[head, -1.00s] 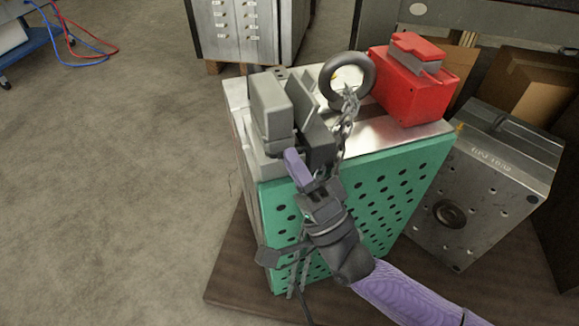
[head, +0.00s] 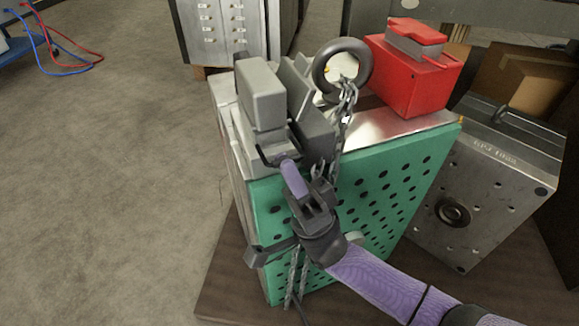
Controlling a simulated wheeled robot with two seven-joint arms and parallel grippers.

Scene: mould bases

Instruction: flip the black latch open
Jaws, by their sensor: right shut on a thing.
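The black latch (head: 268,157) shows as a thin dark bar at the front lower end of the grey connector housing (head: 262,95). The housing stands on the near left top edge of a mould base with a green perforated side (head: 390,190). My right gripper (head: 287,166) reaches up from the lower right in front of the green side. Its tips are shut at the latch, at the foot of the housing. The gripper hides part of the latch, and the exact contact is too small to see. My left gripper is not in view.
A lifting eye (head: 325,70) with a hanging chain (head: 343,125) stands close right of the housing. A red box (head: 410,80) sits behind it on the top. Another steel mould block (head: 490,180) stands at the right.

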